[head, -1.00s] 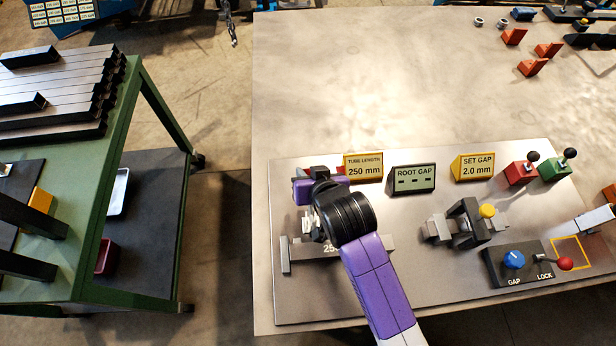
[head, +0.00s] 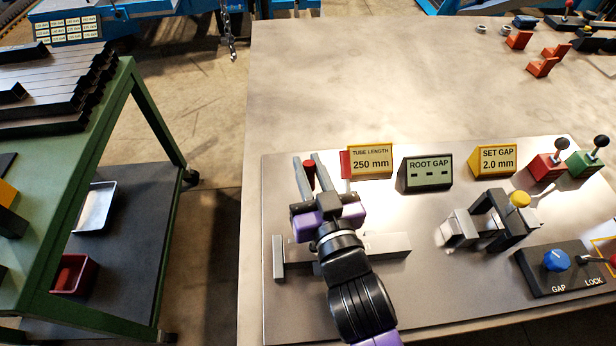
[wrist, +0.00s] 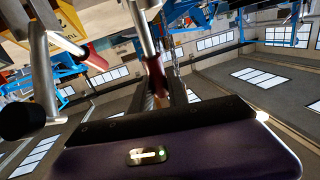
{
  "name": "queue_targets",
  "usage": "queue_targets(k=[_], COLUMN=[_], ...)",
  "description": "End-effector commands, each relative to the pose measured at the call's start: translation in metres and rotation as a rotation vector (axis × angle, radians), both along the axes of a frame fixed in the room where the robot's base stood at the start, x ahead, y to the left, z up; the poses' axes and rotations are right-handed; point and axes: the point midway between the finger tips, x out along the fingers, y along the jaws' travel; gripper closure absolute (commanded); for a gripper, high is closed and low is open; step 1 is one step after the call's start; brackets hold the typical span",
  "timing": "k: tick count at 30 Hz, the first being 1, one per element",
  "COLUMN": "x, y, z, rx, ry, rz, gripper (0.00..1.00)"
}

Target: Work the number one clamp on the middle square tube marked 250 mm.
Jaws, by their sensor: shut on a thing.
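The grey square tube (head: 388,244) lies across the base plate, left of its middle; its marking is hidden by my arm. My purple gripper (head: 325,206) is over the tube's left part, shut on part of the clamp. The wrist view shows a metal rod with a red grip (wrist: 155,76) beyond my jaws and another rod (wrist: 42,75) at left. The clamp's number and its exact contact with my jaws are hidden.
A yellow "250 mm" sign (head: 371,161) and a green root gap display (head: 428,173) stand close behind the tube. A gap fixture (head: 490,222) and blue knob (head: 556,260) are to the right. A green cart (head: 110,318) stands left.

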Motion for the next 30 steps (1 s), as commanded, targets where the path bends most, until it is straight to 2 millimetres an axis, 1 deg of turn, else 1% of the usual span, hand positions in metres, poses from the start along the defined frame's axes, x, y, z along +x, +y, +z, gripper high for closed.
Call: queue_targets(k=[1, 12, 20, 30], x=[-0.003, -0.018, -0.022, -0.023], y=[-0.001, -0.001, 0.0, 0.0], z=[-0.008, 0.0, 0.004, 0.006], rx=[0.001, 0.002, 0.002, 0.002], ry=[-0.028, -0.176, -0.22, -0.227], rz=[-0.002, -0.001, 0.0, 0.0], gripper=[1.0, 1.0, 1.0, 1.0])
